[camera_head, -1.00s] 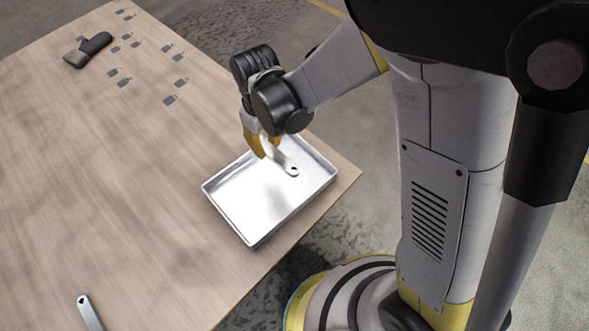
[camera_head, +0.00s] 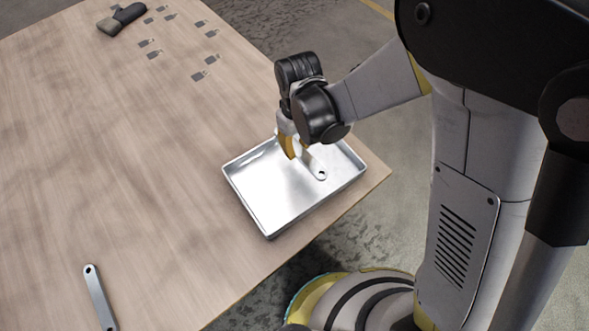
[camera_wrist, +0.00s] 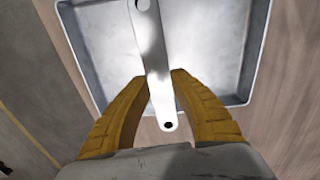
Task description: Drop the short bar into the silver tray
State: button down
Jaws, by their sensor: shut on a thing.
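The silver tray (camera_head: 262,205) sits near the table's right corner. My gripper (camera_head: 291,147) is over the tray's back part, with its yellow fingers pointing down. It is shut on a short flat metal bar (camera_head: 318,168) with a hole at its end. In the wrist view, my yellow fingers (camera_wrist: 159,88) pinch the bar (camera_wrist: 153,50) from both sides. The bar crosses the tray's rim in that view, one end over the tray (camera_wrist: 105,50) and the holed end nearer to me. The height of the bar above the tray is hard to tell.
Another, longer-looking bar with a hole (camera_head: 99,298) lies on the table (camera_head: 120,170) at the lower left. A dark and tan object (camera_head: 122,18) lies at the far end, near several small flat grey pieces (camera_head: 204,75). The table's middle is clear.

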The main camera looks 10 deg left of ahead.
jog(key=c, duration=1.1)
grip_release()
jog(key=shift+c, duration=0.2)
notch_tip(320, 180, up, 12)
jog(key=s+d+r+m+t, duration=0.2)
jog(key=d+r+m, duration=0.1)
jog(key=d, duration=0.5)
jog(key=s+d+r+m+t, duration=0.2)
jog(key=d+r+m, duration=0.1)
jog(key=d, duration=0.6)
jog(key=s+d+r+m+t, duration=0.2)
jog(key=d+r+m+t, duration=0.1)
jog(key=d, duration=0.6)
jog(key=shift+d+r+m, duration=0.25)
jog(key=shift+r+m, duration=0.05)
jog(key=shift+m, duration=0.2)
